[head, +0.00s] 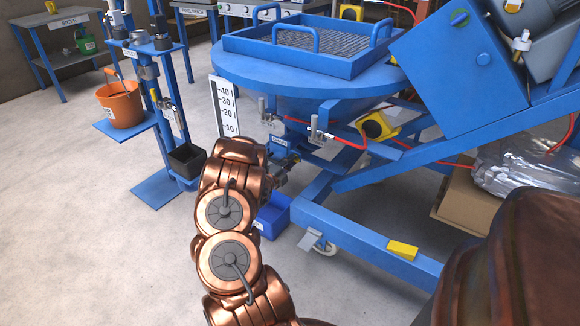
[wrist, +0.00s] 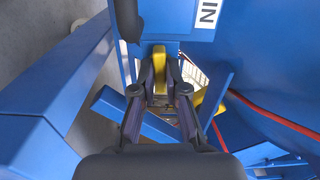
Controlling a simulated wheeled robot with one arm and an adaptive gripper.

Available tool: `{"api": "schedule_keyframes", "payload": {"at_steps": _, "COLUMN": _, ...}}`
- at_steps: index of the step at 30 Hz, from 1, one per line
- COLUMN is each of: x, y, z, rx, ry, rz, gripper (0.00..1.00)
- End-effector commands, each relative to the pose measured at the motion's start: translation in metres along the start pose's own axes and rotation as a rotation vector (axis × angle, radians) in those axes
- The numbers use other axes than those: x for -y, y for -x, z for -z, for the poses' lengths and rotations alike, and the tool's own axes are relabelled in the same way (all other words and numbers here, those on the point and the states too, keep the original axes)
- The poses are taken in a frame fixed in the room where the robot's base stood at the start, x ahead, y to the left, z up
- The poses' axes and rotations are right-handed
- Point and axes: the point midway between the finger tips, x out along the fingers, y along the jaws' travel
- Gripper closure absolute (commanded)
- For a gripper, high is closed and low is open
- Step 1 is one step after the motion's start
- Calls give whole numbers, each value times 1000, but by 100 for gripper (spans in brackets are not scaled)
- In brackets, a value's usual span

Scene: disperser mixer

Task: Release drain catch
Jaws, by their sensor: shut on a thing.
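My gripper (wrist: 160,84) is shut on a yellow piece, which I take to be the drain catch (wrist: 158,58), in the wrist view. The piece stands between the two fingertips, just below a blue panel with a partly cut-off label (wrist: 208,12) reading upside down. In the head view my copper arm reaches under the round blue table, with my gripper (head: 284,172) near its lower front, below a small white label (head: 279,140). The catch itself is hidden there by the arm and the frame.
Blue frame beams (head: 365,240) surround my gripper closely. A red hose (wrist: 270,112) passes to its right. A blue bin (head: 273,216) sits on the floor below. A stand with an orange bucket (head: 121,104) is to the left.

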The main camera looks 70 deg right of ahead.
Motion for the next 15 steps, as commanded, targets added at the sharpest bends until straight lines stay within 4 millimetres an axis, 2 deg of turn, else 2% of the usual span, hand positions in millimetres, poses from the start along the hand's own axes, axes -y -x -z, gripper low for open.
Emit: {"api": "schedule_keyframes", "payload": {"at_steps": 15, "x": 0, "y": 0, "z": 0, "rx": -1, "ry": -86, "rz": -2, "gripper": 100}}
